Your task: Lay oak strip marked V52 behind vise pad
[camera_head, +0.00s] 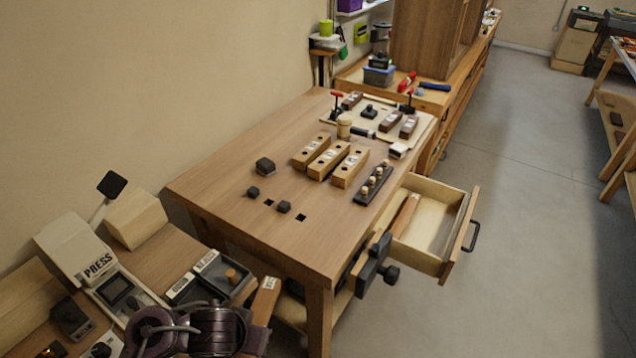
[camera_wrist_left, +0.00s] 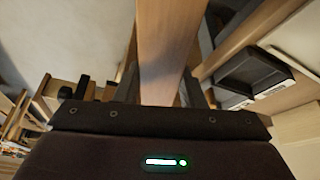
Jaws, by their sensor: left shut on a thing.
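My left gripper (camera_head: 250,325) is at the bottom of the head view, in front of the bench's near end. It is shut on a light wooden strip (camera_head: 264,300), which has a small white label too small to read. The left wrist view shows the strip (camera_wrist_left: 167,45) between the fingers of my left gripper (camera_wrist_left: 165,92). The dark vise (camera_head: 375,265) is on the bench's right side near the front corner, to the right of the strip and apart from it. Its pad cannot be told apart clearly. My right gripper is not in view.
The bench (camera_head: 230,190) holds several labelled wooden blocks (camera_head: 327,158), dark pegs and a peg rack (camera_head: 373,184). An open drawer (camera_head: 440,225) juts out right beyond the vise, with a wooden piece (camera_head: 405,215) inside. A side table with a press (camera_head: 95,265) stands lower left.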

